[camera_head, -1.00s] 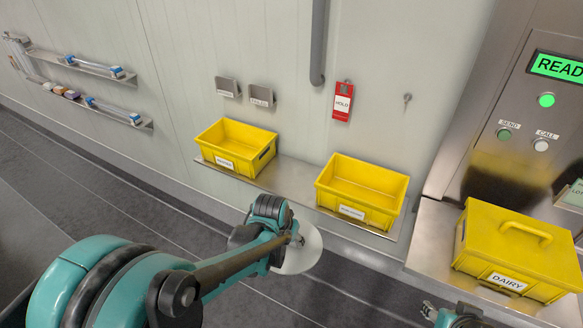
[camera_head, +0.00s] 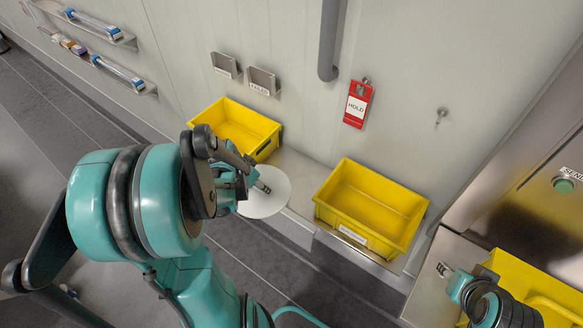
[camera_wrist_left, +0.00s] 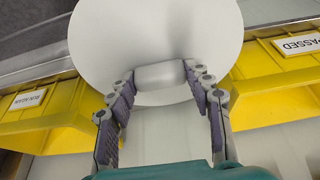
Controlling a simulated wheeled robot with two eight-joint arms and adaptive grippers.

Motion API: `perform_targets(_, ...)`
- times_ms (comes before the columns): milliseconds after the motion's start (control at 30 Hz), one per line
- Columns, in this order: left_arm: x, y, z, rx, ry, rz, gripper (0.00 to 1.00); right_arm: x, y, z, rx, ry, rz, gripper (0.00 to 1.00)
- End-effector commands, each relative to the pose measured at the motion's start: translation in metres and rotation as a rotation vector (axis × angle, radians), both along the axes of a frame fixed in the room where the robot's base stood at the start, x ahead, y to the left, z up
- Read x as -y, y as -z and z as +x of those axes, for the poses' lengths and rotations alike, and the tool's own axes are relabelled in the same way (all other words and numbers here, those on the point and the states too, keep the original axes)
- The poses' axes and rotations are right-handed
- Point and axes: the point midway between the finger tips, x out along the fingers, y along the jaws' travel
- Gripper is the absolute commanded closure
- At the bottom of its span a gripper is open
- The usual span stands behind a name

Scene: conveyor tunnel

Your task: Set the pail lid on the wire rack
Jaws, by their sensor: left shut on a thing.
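The pail lid is a round white disc (camera_head: 258,204), seen over the gap between two yellow bins. My left gripper (camera_head: 262,187) is above it. In the left wrist view the lid (camera_wrist_left: 160,28) fills the top middle, and my left gripper (camera_wrist_left: 160,78) is shut on its pale rounded handle. My right gripper (camera_head: 444,269) shows at the lower right by the yellow lidded crate; whether it is open is unclear. I cannot make out a wire rack in either view.
An open yellow bin (camera_head: 262,125) stands left of the lid, partly hidden by my left arm, and another (camera_head: 405,208) stands right. Both rest on a metal ledge (camera_head: 297,172). A red HOLD tag (camera_head: 357,104) hangs on the wall. The yellow crate (camera_head: 510,268) is at lower right.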

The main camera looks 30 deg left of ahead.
Motion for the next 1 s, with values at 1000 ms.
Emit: perform_targets(1000,0.012,0.047,0.148,-0.001,-0.001,0.000,1.00,0.000,0.042,0.000,0.000,0.000,0.000,0.60)
